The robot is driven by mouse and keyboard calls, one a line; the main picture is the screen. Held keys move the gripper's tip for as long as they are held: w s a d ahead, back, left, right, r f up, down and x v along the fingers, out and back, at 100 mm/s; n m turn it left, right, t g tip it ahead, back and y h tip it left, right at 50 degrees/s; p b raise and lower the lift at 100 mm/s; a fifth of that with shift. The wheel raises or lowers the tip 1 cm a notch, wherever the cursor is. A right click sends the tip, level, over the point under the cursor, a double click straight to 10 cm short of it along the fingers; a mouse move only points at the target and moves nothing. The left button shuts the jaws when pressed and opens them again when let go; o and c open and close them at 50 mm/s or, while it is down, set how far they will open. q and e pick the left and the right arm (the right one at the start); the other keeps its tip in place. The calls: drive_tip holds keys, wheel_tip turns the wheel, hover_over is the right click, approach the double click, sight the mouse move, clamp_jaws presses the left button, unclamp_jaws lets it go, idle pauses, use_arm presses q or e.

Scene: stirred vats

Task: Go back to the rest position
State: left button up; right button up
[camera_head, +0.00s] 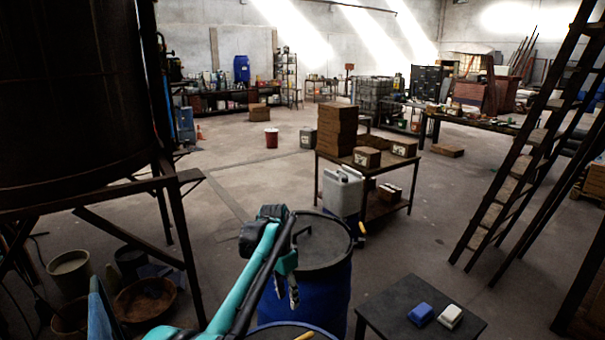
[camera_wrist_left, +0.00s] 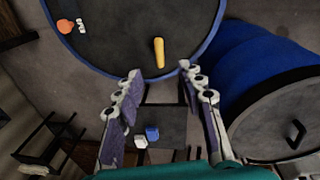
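My left arm, teal and black, comes in from the bottom left in the head view. Its gripper (camera_head: 287,290) points down in front of the blue barrel with a dark lid (camera_head: 325,240). In the left wrist view the two fingers of the left gripper (camera_wrist_left: 160,70) stand well apart with nothing between them. A yellow stick (camera_wrist_left: 159,52) lies beyond the fingertips on the dark top of a blue-rimmed vat (camera_wrist_left: 105,60); its end also shows at the bottom of the head view (camera_head: 305,335). My right gripper is in neither view.
A small dark table (camera_head: 385,308) holds a blue block (camera_head: 421,313) and a white block (camera_head: 450,316). A white jerrycan (camera_head: 343,192) stands beside a cart with boxes (camera_head: 337,130). A ladder (camera_head: 520,160) rises at right; a dark tank (camera_head: 75,90) stands at left.

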use_arm(q)
drive_tip(key=s+a+r+n+t, duration=0.2)
drive_tip(key=s+a+r+n, duration=0.15)
drive_tip(key=s, duration=0.45)
drive_tip(key=s+a+r+n+t, duration=0.25)
drive_tip(key=s+a, duration=0.25)
drive_tip(key=s, duration=0.4)
drive_tip(key=s+a+f+n+t, duration=0.1)
drive_tip(key=s+a+f, duration=0.1)
drive_tip(key=s, duration=0.5)
drive_tip(key=s+a+f+n+t+y, duration=0.1)
drive_tip(key=s+a+f+n+t, duration=0.1)
drive_tip(key=s+f, duration=0.3)
drive_tip(key=shift+s+a+n, duration=0.3)
drive_tip(key=shift+s+a, duration=0.2)
drive_tip(key=shift+s, duration=0.65)
